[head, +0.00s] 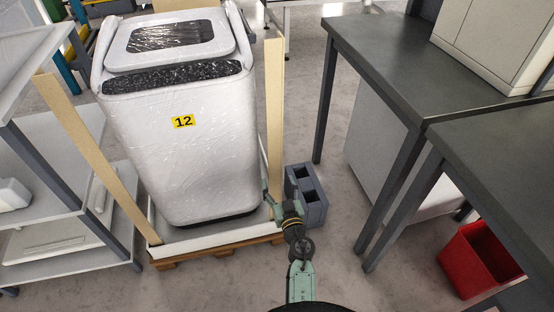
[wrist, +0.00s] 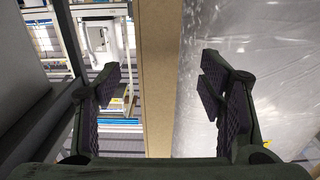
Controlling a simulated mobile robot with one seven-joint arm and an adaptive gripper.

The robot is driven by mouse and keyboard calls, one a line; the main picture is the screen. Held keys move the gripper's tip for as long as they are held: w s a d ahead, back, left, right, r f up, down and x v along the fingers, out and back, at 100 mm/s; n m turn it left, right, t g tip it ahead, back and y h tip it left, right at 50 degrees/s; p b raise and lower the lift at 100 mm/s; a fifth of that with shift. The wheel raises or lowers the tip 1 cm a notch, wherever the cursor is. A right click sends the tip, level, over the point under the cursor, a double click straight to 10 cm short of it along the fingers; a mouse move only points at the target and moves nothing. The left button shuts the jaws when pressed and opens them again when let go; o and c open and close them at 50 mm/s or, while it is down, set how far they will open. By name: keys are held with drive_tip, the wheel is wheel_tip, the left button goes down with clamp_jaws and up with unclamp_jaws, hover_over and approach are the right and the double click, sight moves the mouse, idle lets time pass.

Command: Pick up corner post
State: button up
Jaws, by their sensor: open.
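Tan corner posts stand around a white plastic-wrapped appliance marked 12 (head: 180,110) on a wooden pallet. The left front post (head: 90,150) leans outward at the top. The right front post (head: 274,110) stands near my gripper (head: 270,197), which is low beside the pallet's right front corner. In the wrist view, my gripper (wrist: 163,98) is open, with a tan post (wrist: 159,60) running upright between its fingers. The wrapped appliance (wrist: 250,60) lies behind the right finger. Whether either finger touches the post cannot be told.
A grey hollow block (head: 306,195) sits on the floor just right of my gripper. Dark tables (head: 400,60) stand on the right, with a red bin (head: 480,258) below. A shelf unit (head: 60,130) stands close on the left. The pallet (head: 215,250) has a white tray edge.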

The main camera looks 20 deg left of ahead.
sight(275, 172)
drive_tip(key=shift+b+x, duration=0.45)
drive_tip(key=shift+x, duration=2.65)
drive_tip(key=shift+d, duration=0.1)
drive_tip(key=shift+c, duration=0.4)
drive_tip(key=c, duration=1.2)
drive_tip(key=shift+r, duration=0.1)
drive_tip(key=shift+c, duration=0.4)
drive_tip(key=shift+r, duration=0.1)
